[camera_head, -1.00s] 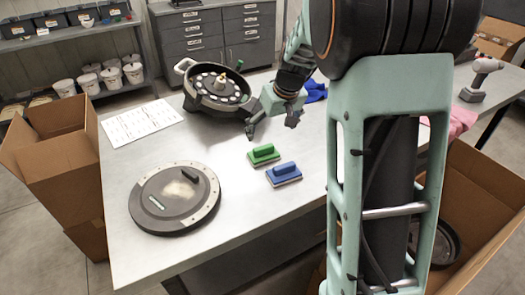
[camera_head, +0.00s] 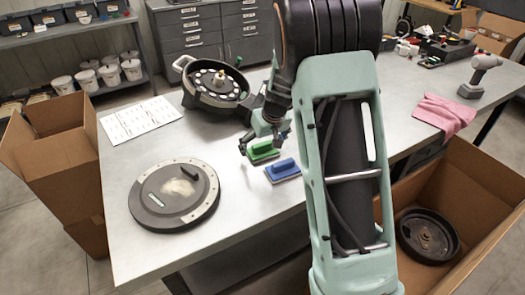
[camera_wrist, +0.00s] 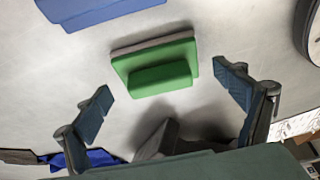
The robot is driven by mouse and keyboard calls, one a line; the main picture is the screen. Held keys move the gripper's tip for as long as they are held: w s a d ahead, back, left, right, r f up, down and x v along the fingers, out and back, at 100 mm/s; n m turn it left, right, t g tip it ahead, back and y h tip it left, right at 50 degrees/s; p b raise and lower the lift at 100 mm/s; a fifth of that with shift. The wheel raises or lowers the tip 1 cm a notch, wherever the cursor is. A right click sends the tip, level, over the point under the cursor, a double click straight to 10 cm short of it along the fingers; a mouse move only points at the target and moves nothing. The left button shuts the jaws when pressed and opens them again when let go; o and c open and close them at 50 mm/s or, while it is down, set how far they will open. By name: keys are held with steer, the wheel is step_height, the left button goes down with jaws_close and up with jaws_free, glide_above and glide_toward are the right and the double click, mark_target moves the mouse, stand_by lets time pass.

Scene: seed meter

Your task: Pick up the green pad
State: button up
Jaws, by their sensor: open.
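The green pad (camera_head: 263,152) lies flat on the grey table, a green block with a raised grip on a grey base. In the wrist view the green pad (camera_wrist: 157,68) is just beyond the fingertips, roughly centred between them. My gripper (camera_head: 262,146) is open and empty above and behind the pad; in the wrist view its two fingers (camera_wrist: 168,95) are spread wide. In the head view a finger partly overlaps the pad's left end. The blue pad (camera_head: 282,170) lies in front and to the right of it, also seen in the wrist view (camera_wrist: 90,8).
A round dark lid (camera_head: 174,196) lies on the table at front left. The seed meter housing (camera_head: 215,85) stands behind. A paper sheet (camera_head: 140,120), pink cloth (camera_head: 445,113) and drill (camera_head: 479,77) are on the table. Cardboard boxes stand at both sides.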

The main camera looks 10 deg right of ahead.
steer(key=shift+c, duration=0.4)
steer(key=c, duration=1.2)
steer(key=shift+r, duration=0.1)
steer(key=shift+r, duration=0.55)
steer(key=s+a+r, duration=0.3)
steer(key=r, duration=0.1)
steer(key=s+a+r, duration=0.3)
steer(key=r, duration=0.1)
steer(key=s+a+r, duration=0.3)
steer(key=s+a, duration=0.1)
steer(key=shift+r, duration=0.4)
